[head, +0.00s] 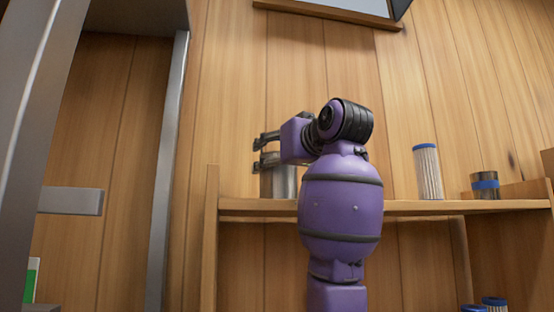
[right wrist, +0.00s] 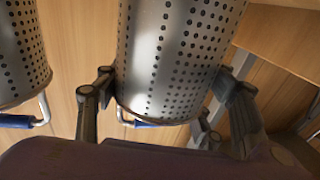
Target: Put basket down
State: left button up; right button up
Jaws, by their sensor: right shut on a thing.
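A perforated metal basket (right wrist: 175,60) fills the middle of the right wrist view, with a blue-gripped handle (right wrist: 150,123) at its lower edge. My right gripper (right wrist: 168,95) is shut on it, one finger on either side. In the head view my right gripper (head: 262,152) is at the left part of the wooden shelf (head: 390,208). A grey metal cylinder (head: 280,183) shows just below its fingers, partly hidden by my purple arm. I cannot tell whether the held basket touches the shelf. My left gripper is not in view.
A second perforated basket (right wrist: 20,55) with a blue-gripped handle is at the left of the right wrist view. A white pleated filter (head: 428,172) and a blue-banded jar (head: 485,186) stand on the shelf's right part. Bare shelf lies between my arm and the filter.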

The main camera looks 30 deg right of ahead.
jog(key=o, duration=1.3)
jog(key=shift+f, duration=0.15)
jog(key=shift+c, duration=0.2)
jog(key=shift+s+r, duration=0.2)
jog(key=shift+s, duration=0.1)
jog(key=s, duration=1.1)
jog(key=shift+s, duration=0.25)
